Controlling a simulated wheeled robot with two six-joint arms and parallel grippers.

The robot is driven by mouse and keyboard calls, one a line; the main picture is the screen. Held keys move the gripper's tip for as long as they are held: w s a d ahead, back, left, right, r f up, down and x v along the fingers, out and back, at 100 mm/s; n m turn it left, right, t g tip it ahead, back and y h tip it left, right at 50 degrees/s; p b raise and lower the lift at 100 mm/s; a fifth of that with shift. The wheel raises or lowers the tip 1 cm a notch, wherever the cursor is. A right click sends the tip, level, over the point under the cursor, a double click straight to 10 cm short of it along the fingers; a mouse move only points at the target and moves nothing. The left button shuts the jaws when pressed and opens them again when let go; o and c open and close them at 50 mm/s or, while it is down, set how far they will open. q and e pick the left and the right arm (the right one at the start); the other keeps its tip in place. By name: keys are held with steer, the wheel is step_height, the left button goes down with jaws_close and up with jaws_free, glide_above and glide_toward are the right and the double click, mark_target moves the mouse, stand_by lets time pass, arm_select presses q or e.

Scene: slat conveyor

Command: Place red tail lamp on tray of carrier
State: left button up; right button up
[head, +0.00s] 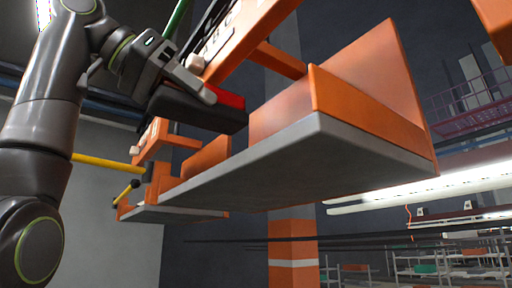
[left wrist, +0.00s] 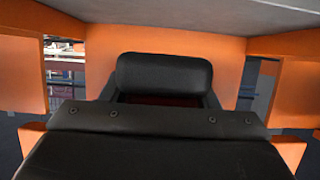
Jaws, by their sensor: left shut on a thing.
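The red tail lamp (head: 232,100) shows in the head view as a red face on a dark block. My left gripper (head: 206,94) is shut on it, and its grey finger lies along the lamp's top. The lamp is tilted and in the air, just left of the carrier's tray (head: 300,150), a grey slab seen from below with orange walls. In the left wrist view, dark parts and a dull red strip (left wrist: 160,100) fill the middle, with orange walls around them. Any contact between lamp and tray cannot be told. My right gripper is not in view.
Upright orange panels (head: 375,75) stand on the tray's right part. Another carrier tray (head: 175,214) hangs lower left, beyond the first. A yellow bar (head: 105,162) runs behind my arm. An orange-banded column (head: 293,240) stands behind. The space under the trays is open.

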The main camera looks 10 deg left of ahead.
mark_target(238, 132)
arm_select(q)
steer(key=w+d+p, duration=0.2)
steer(key=p, duration=0.1)
steer(key=shift+r, duration=0.35)
steer(key=p+x, duration=0.1)
steer(key=x, duration=0.2)
steer(key=p+x, duration=0.1)
steer(key=x, duration=0.2)
steer(key=p+x, duration=0.1)
steer(key=x, duration=0.2)
steer(key=shift+w+d+r, duration=0.2)
steer(key=shift+d, duration=0.1)
steer(key=shift+a+f, duration=0.25)
steer(key=shift+f, duration=0.35)
steer(key=shift+d+f, duration=0.25)
steer(key=shift+f, duration=0.95)
steer(key=shift+f+p, duration=0.15)
steer(key=shift+p, duration=0.35)
steer(key=shift+w+f, duration=0.2)
steer(key=shift+f, duration=0.1)
steer(key=shift+s, duration=0.1)
